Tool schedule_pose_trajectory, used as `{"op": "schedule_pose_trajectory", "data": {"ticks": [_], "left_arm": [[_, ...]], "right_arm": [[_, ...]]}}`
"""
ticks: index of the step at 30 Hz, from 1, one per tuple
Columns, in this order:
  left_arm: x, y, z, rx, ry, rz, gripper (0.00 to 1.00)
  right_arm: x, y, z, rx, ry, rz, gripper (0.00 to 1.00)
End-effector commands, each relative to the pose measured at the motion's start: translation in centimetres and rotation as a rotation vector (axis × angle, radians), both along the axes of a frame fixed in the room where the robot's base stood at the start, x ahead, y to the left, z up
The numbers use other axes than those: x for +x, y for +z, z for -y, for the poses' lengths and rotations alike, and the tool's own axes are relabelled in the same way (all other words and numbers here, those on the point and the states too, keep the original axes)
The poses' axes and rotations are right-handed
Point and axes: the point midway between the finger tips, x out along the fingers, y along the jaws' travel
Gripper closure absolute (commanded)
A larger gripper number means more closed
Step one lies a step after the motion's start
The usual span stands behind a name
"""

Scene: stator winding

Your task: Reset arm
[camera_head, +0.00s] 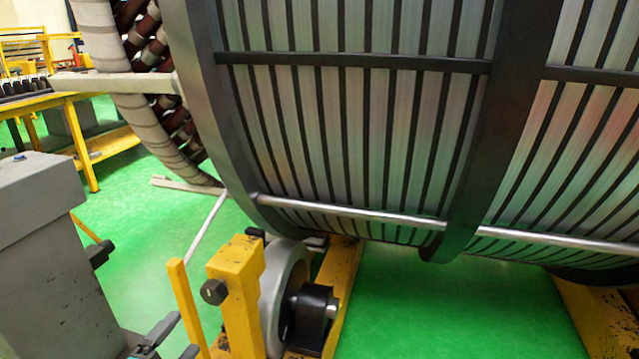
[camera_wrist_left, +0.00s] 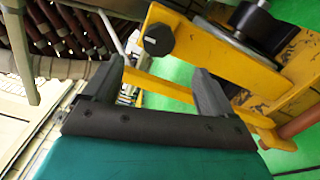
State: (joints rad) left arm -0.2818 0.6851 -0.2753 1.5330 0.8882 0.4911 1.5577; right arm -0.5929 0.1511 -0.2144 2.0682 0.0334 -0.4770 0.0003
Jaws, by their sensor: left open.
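My left gripper (camera_head: 173,342) shows at the bottom of the head view, left of the yellow roller bracket (camera_head: 238,285). In the left wrist view its two dark fingers (camera_wrist_left: 158,72) stand wide apart, with nothing held between them. A thin yellow bar (camera_wrist_left: 158,86) shows behind the gap between the fingers; I cannot tell how near it is. My right gripper is in neither view.
The large ribbed stator (camera_head: 360,130) fills the upper right above a grey roller (camera_head: 280,290). Its wrapped end windings (camera_head: 135,115) project left. A scuffed grey block (camera_head: 50,260) stands at left. Yellow workbenches (camera_head: 85,165) stand behind. Green floor (camera_head: 150,250) is open between block and stator.

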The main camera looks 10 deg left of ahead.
Motion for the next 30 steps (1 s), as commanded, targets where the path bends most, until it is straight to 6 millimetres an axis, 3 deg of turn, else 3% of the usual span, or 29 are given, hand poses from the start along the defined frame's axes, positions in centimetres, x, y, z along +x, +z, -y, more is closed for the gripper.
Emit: {"op": "schedule_pose_trajectory", "data": {"ticks": [5, 12, 16, 22, 24, 30], "left_arm": [[-1.4, -1.5, 4.7, 0.182, -0.085, -0.052, 0.14], [-5.8, -3.6, 15.3, 0.810, -0.337, -0.104, 0.14], [-8.1, -3.7, 18.9, 1.184, -0.461, -0.099, 0.14], [-11.2, -3.1, 20.9, 1.756, -0.653, -0.116, 0.14], [-11.4, 0.0, 20.3, 1.786, -0.661, -0.125, 0.14], [-12.0, 4.0, 19.0, 1.802, -0.648, -0.151, 0.14]], "right_arm": [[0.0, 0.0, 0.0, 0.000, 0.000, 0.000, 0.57], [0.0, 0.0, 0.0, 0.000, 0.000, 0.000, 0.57], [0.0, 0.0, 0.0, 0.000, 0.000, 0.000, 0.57], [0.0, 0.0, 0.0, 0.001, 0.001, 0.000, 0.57], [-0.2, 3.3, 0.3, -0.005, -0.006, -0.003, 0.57], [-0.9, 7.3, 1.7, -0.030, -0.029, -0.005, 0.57]]}}
